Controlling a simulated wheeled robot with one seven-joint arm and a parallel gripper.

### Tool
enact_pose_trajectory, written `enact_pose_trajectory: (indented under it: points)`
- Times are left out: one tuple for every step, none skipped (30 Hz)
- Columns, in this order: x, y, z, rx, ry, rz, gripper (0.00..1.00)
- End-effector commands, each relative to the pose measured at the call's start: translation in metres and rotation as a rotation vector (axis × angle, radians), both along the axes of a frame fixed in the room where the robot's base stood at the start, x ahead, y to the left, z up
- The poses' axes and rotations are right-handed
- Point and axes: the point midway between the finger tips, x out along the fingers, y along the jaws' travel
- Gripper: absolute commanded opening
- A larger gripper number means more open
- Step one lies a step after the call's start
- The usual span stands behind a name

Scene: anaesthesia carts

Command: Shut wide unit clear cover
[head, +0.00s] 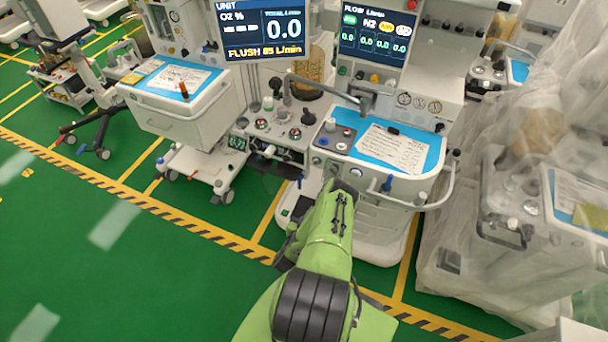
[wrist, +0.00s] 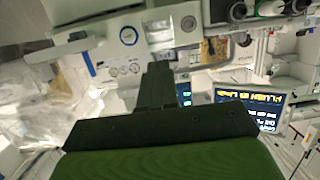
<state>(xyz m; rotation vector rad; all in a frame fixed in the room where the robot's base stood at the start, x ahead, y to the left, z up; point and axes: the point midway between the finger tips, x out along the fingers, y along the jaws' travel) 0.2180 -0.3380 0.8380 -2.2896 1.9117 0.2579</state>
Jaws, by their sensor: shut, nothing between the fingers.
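Two anaesthesia units stand ahead of me in the head view. The centre unit (head: 385,185) has a blue-topped work surface with a paper sheet and a white rail. The left unit (head: 185,110) has a blue top above a white drawer block. I cannot tell which one is the wide unit, and I cannot clearly pick out a clear cover on either. My gripper (wrist: 157,80) is shut and empty in the wrist view, pointing at the centre unit's front. In the head view my green arm reaches toward that front, and the fingertips are hidden or too small to tell.
A unit wrapped in translucent plastic sheeting (head: 445,240) stands close on the right. Two lit screens, the left one (head: 270,30) and the right one (head: 375,35), rise above the units. Green floor (head: 120,260) with yellow-black striped tape is open at the left.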

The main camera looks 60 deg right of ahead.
Motion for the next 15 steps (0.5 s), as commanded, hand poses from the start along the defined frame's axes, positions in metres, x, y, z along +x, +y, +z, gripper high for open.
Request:
enact_pose_trajectory:
  points:
    - [0.000,-0.002,-0.006,-0.002,-0.001,-0.002,0.00]
    - [0.001,-0.002,-0.008,-0.003,-0.001,-0.001,0.00]
    - [0.001,-0.004,-0.010,-0.002,-0.001,0.000,0.00]
    - [0.002,-0.006,-0.012,-0.003,-0.002,0.000,0.00]
    - [0.003,-0.007,-0.014,-0.003,-0.002,0.000,0.00]
    - [0.003,-0.009,-0.016,-0.003,-0.004,0.000,0.00]
    - [0.004,-0.010,-0.017,-0.002,-0.004,0.000,0.00]
    - [0.004,-0.012,-0.018,-0.002,-0.005,0.000,0.00]
    - [0.004,-0.014,-0.019,-0.002,-0.006,0.000,0.00]
    - [0.005,-0.015,-0.019,-0.002,-0.005,0.000,0.00]
    - [0.005,-0.016,-0.019,-0.002,-0.004,0.000,0.00]
    - [0.005,-0.018,-0.020,-0.002,-0.004,0.001,0.00]
    - [0.005,-0.019,-0.020,-0.002,-0.005,0.001,0.00]
    - [0.006,-0.020,-0.020,-0.002,-0.004,0.001,0.00]
    - [0.006,-0.021,-0.020,-0.002,-0.003,0.002,0.00]
